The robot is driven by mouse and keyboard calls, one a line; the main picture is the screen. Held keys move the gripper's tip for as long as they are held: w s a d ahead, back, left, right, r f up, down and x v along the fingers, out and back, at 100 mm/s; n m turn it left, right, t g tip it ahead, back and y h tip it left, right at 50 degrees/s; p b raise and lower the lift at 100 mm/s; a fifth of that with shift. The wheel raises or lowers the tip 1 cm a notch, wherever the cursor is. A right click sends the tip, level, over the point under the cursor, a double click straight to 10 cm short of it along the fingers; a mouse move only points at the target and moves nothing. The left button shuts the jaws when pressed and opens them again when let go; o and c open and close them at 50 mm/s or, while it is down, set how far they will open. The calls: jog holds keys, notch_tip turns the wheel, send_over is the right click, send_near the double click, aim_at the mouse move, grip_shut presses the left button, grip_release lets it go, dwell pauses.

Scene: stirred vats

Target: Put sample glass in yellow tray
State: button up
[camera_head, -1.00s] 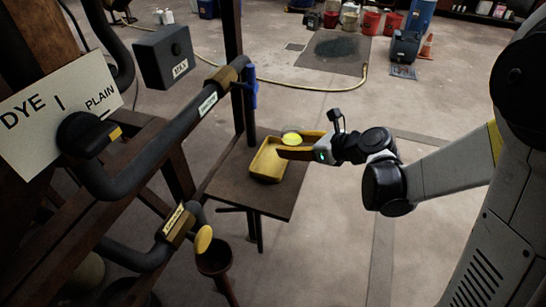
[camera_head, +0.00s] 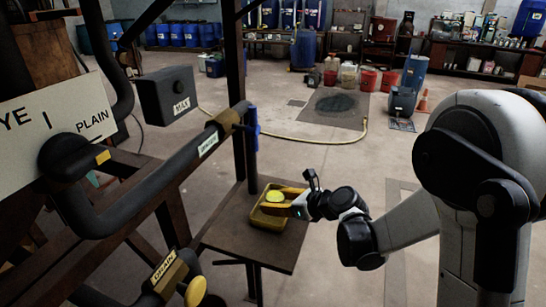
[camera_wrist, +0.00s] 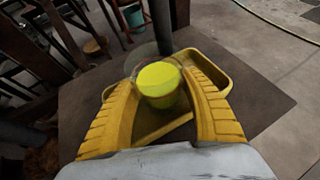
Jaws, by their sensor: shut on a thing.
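The sample glass (camera_wrist: 158,82) is a clear glass holding bright yellow-green liquid; it also shows in the head view (camera_head: 275,196). My gripper (camera_wrist: 162,88), with yellow ribbed fingers, is shut on the glass, one finger at each side. In the head view my gripper (camera_head: 283,199) reaches in from the right. The glass is upright, over the yellow tray (camera_head: 270,223). In the wrist view the tray's rim (camera_wrist: 215,65) shows behind and to the right of the glass. I cannot tell whether the glass touches the tray floor.
The tray lies on a small dark table (camera_head: 228,232) beside an upright post. Dark pipes (camera_head: 160,165) and a grey box (camera_head: 168,95) stand on the left. Open concrete floor lies behind and to the right of the table.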

jog(key=shift+f, duration=0.25)
jog(key=o, duration=1.4)
